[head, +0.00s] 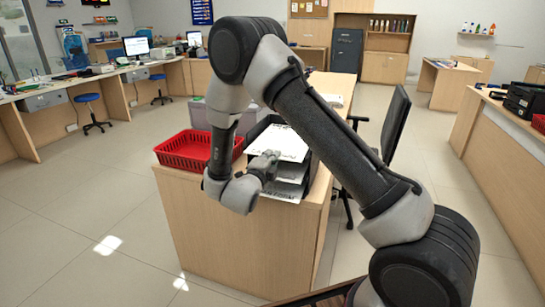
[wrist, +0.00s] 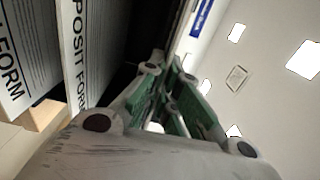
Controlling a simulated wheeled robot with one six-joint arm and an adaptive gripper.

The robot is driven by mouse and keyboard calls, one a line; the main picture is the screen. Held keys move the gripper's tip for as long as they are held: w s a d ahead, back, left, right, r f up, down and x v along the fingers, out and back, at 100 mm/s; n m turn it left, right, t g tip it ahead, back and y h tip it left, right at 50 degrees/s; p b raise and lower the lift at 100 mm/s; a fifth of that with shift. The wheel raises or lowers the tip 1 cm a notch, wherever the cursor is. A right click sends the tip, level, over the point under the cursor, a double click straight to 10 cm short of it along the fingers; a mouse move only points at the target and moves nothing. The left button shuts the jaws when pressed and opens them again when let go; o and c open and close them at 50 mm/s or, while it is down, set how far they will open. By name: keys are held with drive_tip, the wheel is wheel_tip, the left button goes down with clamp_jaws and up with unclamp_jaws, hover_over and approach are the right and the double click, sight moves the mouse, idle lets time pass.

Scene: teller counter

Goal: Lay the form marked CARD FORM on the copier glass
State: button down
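My gripper (head: 268,165) is beside a black stacked tray on the near desk, close to white sheets. In the wrist view its green-padded fingers (wrist: 178,85) point towards a dark tray space. I cannot make out a gap or a sheet between them. A form reading "POSIT FORM" (wrist: 78,50) lies left of the fingers in that view. Another sheet ending in "FORM" (wrist: 28,50) is farther left, its first word cut off. In the head view a white sheet (head: 280,142) lies on the top tier, with more sheets (head: 288,190) below. No sheet readable as CARD FORM shows.
A red basket (head: 190,152) stands left of the trays on the desk (head: 240,240). An office chair (head: 393,125) is behind on the right. A black machine (head: 525,98) sits on the right counter; I cannot tell whether it is the copier. Open floor (head: 90,215) lies left.

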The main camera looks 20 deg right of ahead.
wheel_tip(320, 180, up, 3)
drive_tip(key=shift+f, duration=0.2)
drive_tip(key=s+a+r, duration=0.5)
drive_tip(key=s+a, duration=0.3)
drive_tip(key=s, duration=0.3)
drive_tip(key=shift+s+a, duration=0.15)
drive_tip(key=shift+s, duration=0.05)
idle(0.3)
